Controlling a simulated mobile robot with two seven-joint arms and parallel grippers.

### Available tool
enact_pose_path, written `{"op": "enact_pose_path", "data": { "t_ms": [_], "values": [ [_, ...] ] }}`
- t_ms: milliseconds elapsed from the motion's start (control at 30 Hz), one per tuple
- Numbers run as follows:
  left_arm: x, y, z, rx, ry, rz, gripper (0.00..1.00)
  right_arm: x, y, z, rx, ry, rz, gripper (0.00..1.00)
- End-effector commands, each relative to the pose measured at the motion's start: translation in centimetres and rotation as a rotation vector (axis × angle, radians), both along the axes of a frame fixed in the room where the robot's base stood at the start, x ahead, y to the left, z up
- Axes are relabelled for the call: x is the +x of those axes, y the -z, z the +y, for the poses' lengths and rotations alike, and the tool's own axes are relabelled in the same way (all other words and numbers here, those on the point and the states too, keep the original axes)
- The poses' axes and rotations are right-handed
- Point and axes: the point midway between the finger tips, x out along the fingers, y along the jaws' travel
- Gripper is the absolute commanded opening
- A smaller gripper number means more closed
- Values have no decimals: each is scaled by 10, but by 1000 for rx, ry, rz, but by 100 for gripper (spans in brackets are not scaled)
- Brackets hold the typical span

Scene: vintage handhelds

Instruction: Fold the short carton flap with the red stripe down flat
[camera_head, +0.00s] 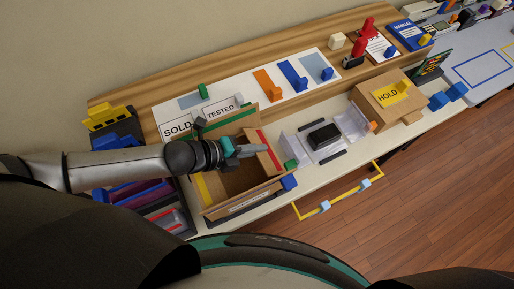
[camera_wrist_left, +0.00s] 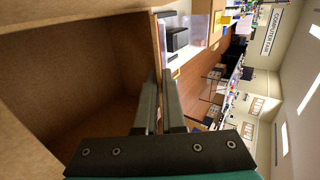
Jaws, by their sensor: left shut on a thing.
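The open brown carton (camera_head: 222,185) stands on the light worktop, its inside dark and visible. The short flap with the red stripe (camera_head: 270,148) is at the carton's right end and stands up rather than lying flat. My left gripper (camera_head: 262,150) reaches across the opening from the left to this flap. In the left wrist view the fingers (camera_wrist_left: 161,78) are close together, shut on the edge of the brown flap (camera_wrist_left: 157,42). A yellow-striped flap (camera_head: 202,188) is at the left end, and a green-striped flap (camera_head: 228,118) is on the far side. My right gripper is out of view.
Right of the carton are a clear packing insert with a dark handheld (camera_head: 324,134) and a closed HOLD carton (camera_head: 388,98). Blue and green blocks (camera_head: 289,182) sit close to the carton's right end. Sorting bins (camera_head: 145,195) stand at the left. SOLD and TESTED labels lie behind.

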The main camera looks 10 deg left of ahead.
Motion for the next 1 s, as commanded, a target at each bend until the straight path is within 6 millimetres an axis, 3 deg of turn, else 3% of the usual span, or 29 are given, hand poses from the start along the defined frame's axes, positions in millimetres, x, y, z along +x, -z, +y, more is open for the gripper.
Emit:
{"op": "enact_pose_path", "data": {
  "t_ms": [167,200,433,1000],
  "values": [
    [0,0,1,4,-1,0,0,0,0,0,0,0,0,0],
    [1,0,1,4,-1,0,11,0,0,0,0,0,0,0],
    [0,0,0,2,-1,1,36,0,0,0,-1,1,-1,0],
    [-5,-6,7,2,-1,2,36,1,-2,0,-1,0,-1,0]
  ]
}}
